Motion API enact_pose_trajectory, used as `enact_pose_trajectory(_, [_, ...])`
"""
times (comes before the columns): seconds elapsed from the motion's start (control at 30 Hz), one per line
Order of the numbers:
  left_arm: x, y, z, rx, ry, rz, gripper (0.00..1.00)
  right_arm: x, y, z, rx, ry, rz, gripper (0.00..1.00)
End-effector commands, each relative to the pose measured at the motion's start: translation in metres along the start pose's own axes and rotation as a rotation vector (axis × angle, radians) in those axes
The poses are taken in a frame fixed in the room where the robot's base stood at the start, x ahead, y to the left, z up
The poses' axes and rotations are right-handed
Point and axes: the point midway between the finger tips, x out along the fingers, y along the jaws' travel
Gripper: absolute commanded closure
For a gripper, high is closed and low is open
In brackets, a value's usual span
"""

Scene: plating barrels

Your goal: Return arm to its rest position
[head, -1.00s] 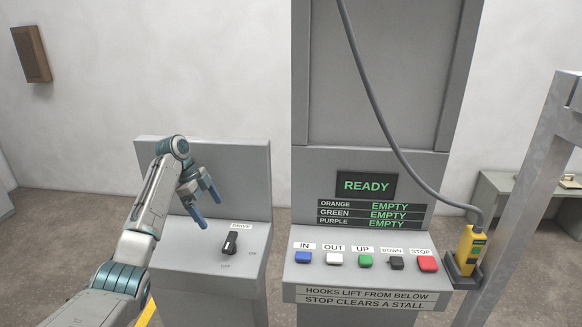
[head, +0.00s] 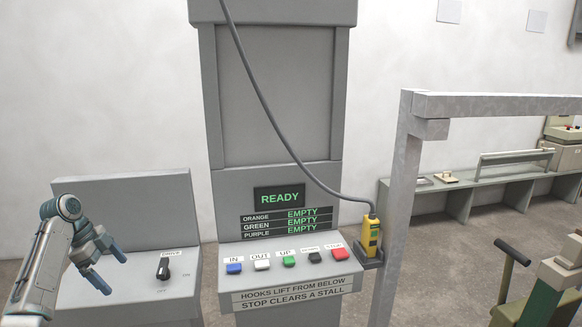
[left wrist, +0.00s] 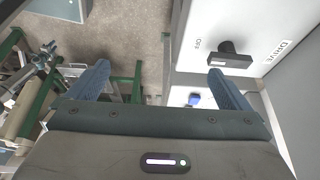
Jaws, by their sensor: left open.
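My left gripper (head: 112,270) is at the lower left of the head view, its blue fingers apart and nothing between them. It hangs in front of the grey drive console (head: 125,205), left of the black DRIVE knob (head: 163,272), and looks clear of it. My left arm is still reached forward and bent at the wrist.
A grey button panel (head: 228,250) with a READY screen (head: 279,197) stands right of the console. Green machinery (head: 540,300) stands at the lower right, with a long bench (head: 470,183) behind.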

Motion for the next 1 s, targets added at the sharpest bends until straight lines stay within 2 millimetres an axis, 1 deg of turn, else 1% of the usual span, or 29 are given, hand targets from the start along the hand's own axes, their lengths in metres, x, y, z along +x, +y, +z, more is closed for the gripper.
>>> enact_pose_trajectory(0.03, [0.006, 0.002, 0.0, -0.007, -0.007, 0.002, 0.0, 0.0, 0.0, -0.008, 0.0, 0.011, 0.0, 0.64])
enact_pose_trajectory(0.07, [0.011, 0.004, 0.0, -0.014, -0.013, 0.002, 0.0, 0.0, 0.0, -0.009, 0.0, 0.013, 0.0, 0.64])
enact_pose_trajectory(0.17, [0.024, 0.008, 0.001, -0.037, -0.034, 0.0, 0.0, 0.0, 0.0, -0.009, 0.0, 0.013, 0.0, 0.64])
enact_pose_trajectory(0.37, [0.056, 0.022, 0.002, -0.091, -0.079, -0.006, 0.0, 0.0, 0.002, -0.004, -0.001, 0.006, 0.002, 0.64])
enact_pose_trajectory(0.57, [0.1, 0.046, 0.003, -0.167, -0.138, -0.023, 0.0, 0.0, 0.004, -0.005, -0.001, 0.008, 0.004, 0.64])
enact_pose_trajectory(0.63, [0.119, 0.058, 0.004, -0.201, -0.161, -0.033, 0.0, 0.0, 0.004, -0.005, -0.002, 0.008, 0.004, 0.64])
enact_pose_trajectory(0.67, [0.128, 0.065, 0.003, -0.216, -0.17, -0.038, 0.0, 0.0, 0.004, -0.004, -0.002, 0.007, 0.004, 0.64])
enact_pose_trajectory(0.77, [0.163, 0.093, 0.003, -0.284, -0.208, -0.063, 0.0, 0.0, 0.004, -0.001, -0.002, 0.003, 0.004, 0.64])
enact_pose_trajectory(0.8, [0.177, 0.108, 0.003, -0.315, -0.222, -0.076, 0.0, 0.0, 0.004, 0.0, -0.002, 0.002, 0.004, 0.64])
enact_pose_trajectory(0.87, [0.198, 0.131, 0.002, -0.367, -0.24, -0.102, 0.0, 0.0, 0.004, 0.001, -0.002, 0.001, 0.004, 0.64])
enact_pose_trajectory(0.9, [0.211, 0.148, 0.002, -0.401, -0.25, -0.12, 0.0, 0.0, 0.004, 0.0, -0.002, 0.001, 0.004, 0.64])
enact_pose_trajectory(0.97, [0.227, 0.173, 0.0, -0.454, -0.259, -0.149, 0.0, 0.0, 0.004, 0.0, -0.002, 0.001, 0.004, 0.64])
enact_pose_trajectory(1.0, [0.237, 0.19, -0.001, -0.491, -0.264, -0.168, 0.0, 0.0, 0.004, -0.001, -0.002, 0.002, 0.004, 0.64])
